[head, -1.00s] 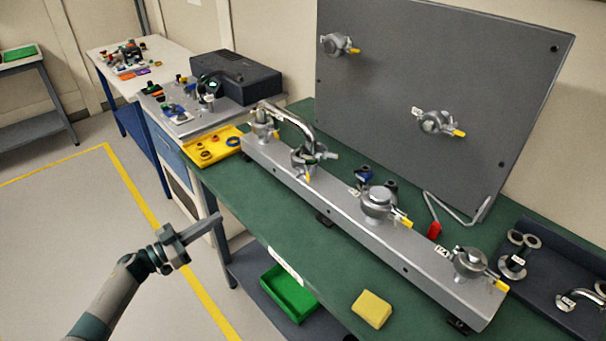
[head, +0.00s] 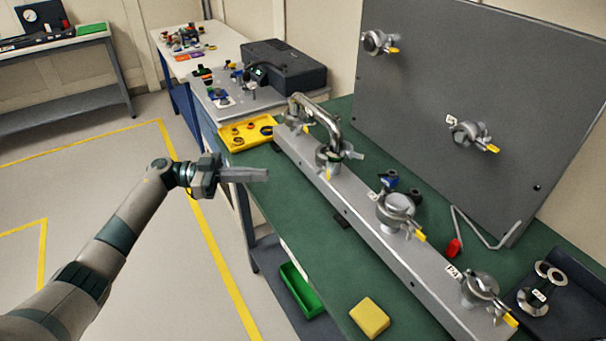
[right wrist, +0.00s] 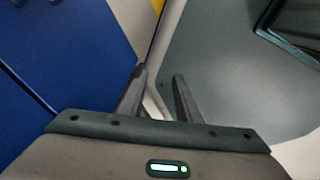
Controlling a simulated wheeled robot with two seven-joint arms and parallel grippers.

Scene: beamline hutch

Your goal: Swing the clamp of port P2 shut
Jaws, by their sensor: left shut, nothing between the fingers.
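Port P2, by its place second along the grey rail (head: 355,218), has a metal clamp (head: 330,160) at the front end of the bent steel pipe (head: 322,115). The clamp shows a yellow tab below and a grey lever out to the right; I cannot tell how far its jaws gape, and its label is unreadable. My left gripper (head: 266,175) is shut and empty, left of this clamp in the head view and apart from it. My right gripper (right wrist: 158,76) shows only in the right wrist view, with its fingers apart and nothing between them.
Other clamped ports stand on the rail, such as P4 (head: 480,287), and on the upright grey panel (head: 440,90). The floor at left is clear.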

